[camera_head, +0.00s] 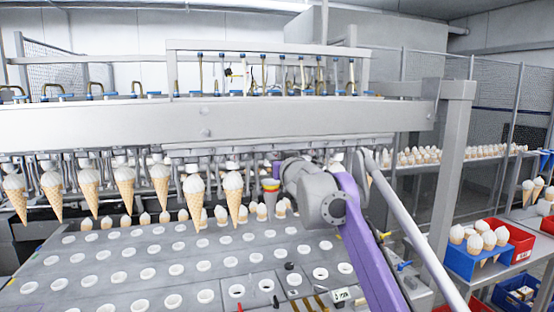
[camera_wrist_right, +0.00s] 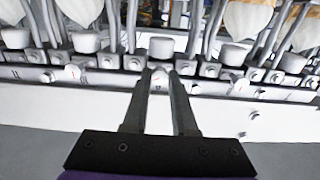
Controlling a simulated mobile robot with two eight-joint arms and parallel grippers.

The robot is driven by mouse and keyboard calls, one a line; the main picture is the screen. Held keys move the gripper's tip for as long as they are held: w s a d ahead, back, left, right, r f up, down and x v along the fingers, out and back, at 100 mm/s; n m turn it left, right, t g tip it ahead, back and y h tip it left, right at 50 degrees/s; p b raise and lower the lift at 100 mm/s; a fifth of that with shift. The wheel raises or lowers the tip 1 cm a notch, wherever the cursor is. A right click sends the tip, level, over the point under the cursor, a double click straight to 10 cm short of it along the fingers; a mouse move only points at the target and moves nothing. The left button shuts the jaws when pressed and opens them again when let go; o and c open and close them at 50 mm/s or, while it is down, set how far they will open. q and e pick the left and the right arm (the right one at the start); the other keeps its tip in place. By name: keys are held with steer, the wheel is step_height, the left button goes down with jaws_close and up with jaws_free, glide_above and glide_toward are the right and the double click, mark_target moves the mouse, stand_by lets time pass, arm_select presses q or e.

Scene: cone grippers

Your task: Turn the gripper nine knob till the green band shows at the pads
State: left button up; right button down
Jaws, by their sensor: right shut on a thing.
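My right gripper (camera_wrist_right: 160,76) is shut on a small pale knob (camera_wrist_right: 160,79) with a red mark, on the rail below a white block in the right wrist view. Similar knobs sit along the rail to both sides. In the head view my right gripper (camera_head: 296,172) reaches up to the cone row; its fingertips and the knob are hidden behind my wrist. I cannot make out a green band. The pads at this position are hidden in the head view. My left gripper is not in view.
Ice cream cones (camera_head: 125,186) hang in a row left of my wrist. A tray plate (camera_head: 120,262) with white-rimmed holes lies below. A grey post (camera_head: 447,170) stands to the right, with a blue bin (camera_head: 462,262) and a red bin (camera_head: 520,242) on a shelf beyond.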

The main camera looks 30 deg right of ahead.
steer(key=shift+r+n+p, duration=0.15)
steer(key=shift+n+p, duration=0.3)
steer(key=shift+n, duration=1.45)
steer(key=c, duration=0.7)
jaws_free()
